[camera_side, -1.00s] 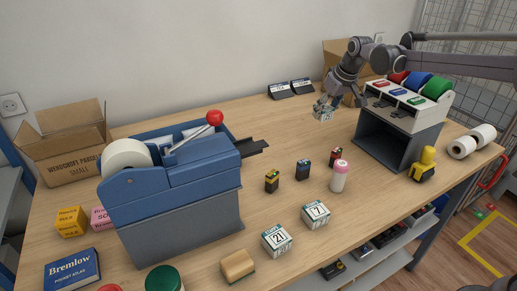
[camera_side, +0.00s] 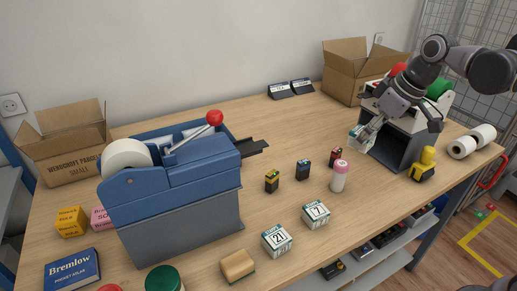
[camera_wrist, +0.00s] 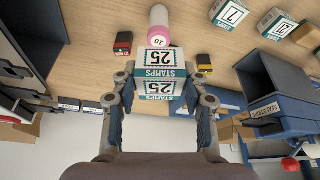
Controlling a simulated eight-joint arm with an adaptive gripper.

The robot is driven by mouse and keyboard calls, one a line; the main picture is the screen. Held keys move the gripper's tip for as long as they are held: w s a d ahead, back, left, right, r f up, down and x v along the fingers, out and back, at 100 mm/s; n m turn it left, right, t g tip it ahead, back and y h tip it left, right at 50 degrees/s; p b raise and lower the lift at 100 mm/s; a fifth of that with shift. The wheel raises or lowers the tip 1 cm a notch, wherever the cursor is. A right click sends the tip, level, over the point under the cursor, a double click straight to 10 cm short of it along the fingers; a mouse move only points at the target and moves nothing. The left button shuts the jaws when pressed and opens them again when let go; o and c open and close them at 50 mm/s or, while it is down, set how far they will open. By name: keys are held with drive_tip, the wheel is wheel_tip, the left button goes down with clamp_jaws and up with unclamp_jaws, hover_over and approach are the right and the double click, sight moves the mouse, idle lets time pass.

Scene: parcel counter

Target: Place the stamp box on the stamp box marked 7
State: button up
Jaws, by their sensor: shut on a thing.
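My gripper (camera_wrist: 161,88) is shut on a white and teal stamp box marked 25 (camera_wrist: 160,59). In the side view, my gripper (camera_side: 365,133) holds this box (camera_side: 357,142) up in front of the grey stand on the right, and the fingers partly hide it. The stamp box marked 7 (camera_side: 316,214) sits on the table near the front edge, and it also shows at the top of the wrist view (camera_wrist: 229,13). The similar box marked 21 (camera_side: 276,240) sits just left of it, apart. The top of the box marked 7 looks bare.
A yellow stamper (camera_side: 424,167) stands to the right. The blue tape machine (camera_side: 175,185) fills the left.

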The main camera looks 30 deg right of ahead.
drive_tip(key=s+a+f, duration=0.1)
drive_tip(key=s, duration=0.4)
drive_tip(key=n, duration=0.1)
hover_over(314, 208)
drive_tip(key=s, duration=0.1)
drive_tip(key=f, duration=0.7)
drive_tip(key=shift+s+d, duration=0.2)
drive_tip(key=shift+d, duration=0.15)
drive_tip(key=shift+f, duration=2.1)
drive_tip(key=shift+f, duration=0.1)
drive_tip(key=o, duration=1.2)
drive_tip(key=shift+c, duration=0.2)
